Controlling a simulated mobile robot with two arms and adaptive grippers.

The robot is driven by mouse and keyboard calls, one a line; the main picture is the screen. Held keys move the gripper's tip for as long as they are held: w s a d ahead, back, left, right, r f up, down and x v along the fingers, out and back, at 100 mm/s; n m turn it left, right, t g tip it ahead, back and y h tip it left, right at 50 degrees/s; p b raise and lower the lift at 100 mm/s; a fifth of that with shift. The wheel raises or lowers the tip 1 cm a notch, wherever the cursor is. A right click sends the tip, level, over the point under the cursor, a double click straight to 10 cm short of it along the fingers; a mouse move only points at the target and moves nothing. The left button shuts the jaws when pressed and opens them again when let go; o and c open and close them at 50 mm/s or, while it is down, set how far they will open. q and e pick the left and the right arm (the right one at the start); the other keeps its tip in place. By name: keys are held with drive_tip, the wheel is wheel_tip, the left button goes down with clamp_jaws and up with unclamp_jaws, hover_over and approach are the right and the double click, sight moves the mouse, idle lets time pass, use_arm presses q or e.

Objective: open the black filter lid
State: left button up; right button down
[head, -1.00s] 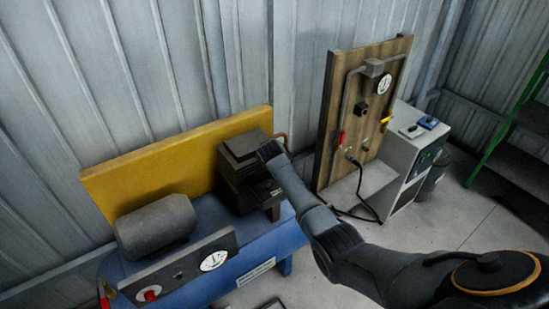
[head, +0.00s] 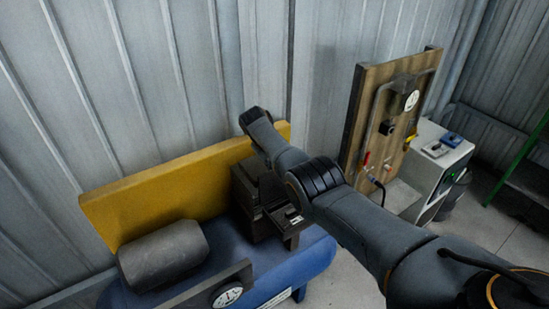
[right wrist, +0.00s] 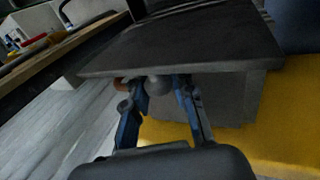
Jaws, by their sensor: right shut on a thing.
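The black filter box (head: 245,198) stands on the blue machine beside the yellow board; my right arm covers much of its top. In the right wrist view the black filter lid (right wrist: 195,45) is a broad dark plate across the upper middle. A round grey knob (right wrist: 159,85) shows at its near edge. My right gripper (right wrist: 161,88) has its two blue-grey fingers on either side of this knob, shut on the lid there. In the head view its fingers are hidden behind my wrist, above the box. The lid's exact angle cannot be told. My left gripper is not in view.
A grey cylinder (head: 163,255) and a gauge panel (head: 215,290) are on the blue machine (head: 318,262) to the left. The yellow board (head: 150,195) stands behind. A wooden panel (head: 372,110) with pipes and a white cabinet (head: 447,165) stand to the right.

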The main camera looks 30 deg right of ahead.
drive_tip(key=shift+w+a+r, duration=0.1)
drive_tip(key=shift+w+r, duration=0.1)
drive_tip(key=shift+w, duration=0.25)
drive_tip(key=shift+r, duration=0.2)
drive_tip(key=shift+w, duration=0.1)
drive_tip(key=c, duration=1.3)
unclamp_jaws()
drive_tip(key=shift+a, duration=0.15)
drive_tip(key=shift+o, duration=0.9)
drive_tip(key=shift+a, duration=0.1)
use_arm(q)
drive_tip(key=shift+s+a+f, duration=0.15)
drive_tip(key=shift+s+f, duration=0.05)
